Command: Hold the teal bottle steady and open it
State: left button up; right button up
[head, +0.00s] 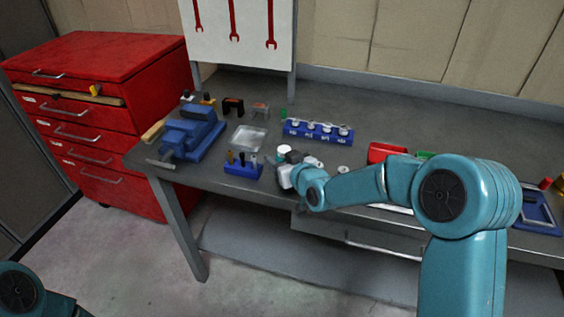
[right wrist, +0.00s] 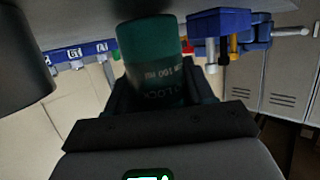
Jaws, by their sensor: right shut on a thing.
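The teal bottle (right wrist: 153,62) shows in the right wrist view with pale lettering on its side, between the dark fingers of my right gripper (right wrist: 160,95). The fingers are shut on it. In the head view my right gripper (head: 288,163) is low over the front of the bench and hides most of what it holds. A white round top (head: 284,149) shows just beyond it; I cannot tell if this is the bottle's cap. Only part of my left arm shows at the lower left of the head view; its gripper is out of frame.
A blue vise (head: 192,133) stands at the bench's left end. A blue tool holder (head: 243,170) is just left of my right gripper. A clear tray (head: 249,138) and a blue rack (head: 318,132) lie behind. A red box (head: 386,152) is to the right.

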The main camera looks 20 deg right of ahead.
notch_tip(320, 180, up, 11)
jog(key=shift+f, duration=0.2)
notch_tip(320, 180, up, 9)
jog(key=p, duration=0.4)
jog(key=o, duration=0.4)
grip_shut()
jog(key=shift+s, duration=0.1)
